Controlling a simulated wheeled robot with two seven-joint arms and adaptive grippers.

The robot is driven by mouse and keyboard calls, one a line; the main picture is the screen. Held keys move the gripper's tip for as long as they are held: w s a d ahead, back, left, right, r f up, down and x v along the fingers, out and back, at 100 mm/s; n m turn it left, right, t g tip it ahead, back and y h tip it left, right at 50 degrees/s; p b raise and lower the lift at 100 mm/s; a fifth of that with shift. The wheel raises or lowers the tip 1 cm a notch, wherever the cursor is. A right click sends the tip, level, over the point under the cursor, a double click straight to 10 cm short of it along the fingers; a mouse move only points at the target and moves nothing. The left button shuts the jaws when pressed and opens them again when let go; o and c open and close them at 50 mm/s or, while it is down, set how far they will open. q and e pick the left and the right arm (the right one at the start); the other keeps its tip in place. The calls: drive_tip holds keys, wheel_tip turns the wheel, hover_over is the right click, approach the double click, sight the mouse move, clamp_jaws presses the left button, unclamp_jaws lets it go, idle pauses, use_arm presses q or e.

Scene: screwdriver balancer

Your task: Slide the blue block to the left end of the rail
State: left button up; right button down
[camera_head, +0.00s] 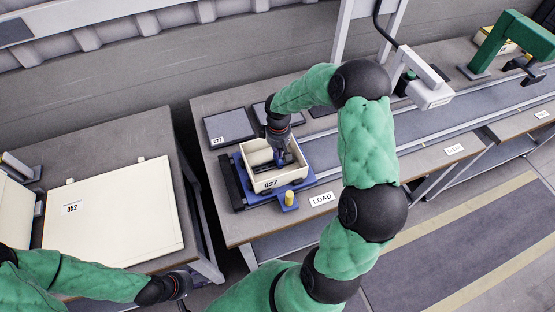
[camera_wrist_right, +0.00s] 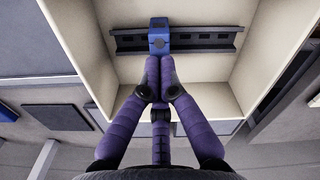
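The blue block (camera_wrist_right: 159,35) sits on a dark rail (camera_wrist_right: 208,40) inside a cream box (camera_head: 270,184) labelled Q27. In the right wrist view, the block is left of the rail's middle, with more bare rail to its right. My right gripper (camera_wrist_right: 159,62) reaches down into the box. Its fingertips are together, right at the block's near face; I cannot tell whether they touch it. In the head view, the right gripper (camera_head: 283,160) hides much of the block and rail. My left gripper (camera_head: 184,298) is low at the left, its fingers mostly out of sight.
The box sits on a blue fixture (camera_head: 308,178) on the bench, with a yellow knob (camera_head: 289,198) in front. The box walls surround my right gripper. A closed cream case (camera_head: 115,215) lies on the left table. A conveyor (camera_head: 430,125) runs to the right.

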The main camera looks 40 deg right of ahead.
drive_tip(key=shift+f+b, duration=0.3)
drive_tip(key=shift+f, duration=0.15)
idle(0.7)
drive_tip(key=shift+w+a+f, duration=0.1)
drive_tip(key=shift+w+a, duration=0.05)
drive_tip(key=shift+a, duration=0.6)
drive_tip(key=shift+w+a, duration=0.1)
drive_tip(key=shift+a, duration=0.65)
idle(0.9)
drive_tip(key=shift+w+a+b, duration=0.2)
drive_tip(key=shift+w+a, duration=0.05)
drive_tip(key=shift+a, duration=0.5)
drive_tip(key=shift+w+a+b, duration=0.15)
drive_tip(key=shift+w+a, duration=0.05)
drive_tip(key=shift+a, duration=0.6)
drive_tip(key=shift+w+a+b, duration=0.2)
drive_tip(key=shift+w+a, duration=0.05)
drive_tip(key=shift+a, duration=0.5)
idle(1.5)
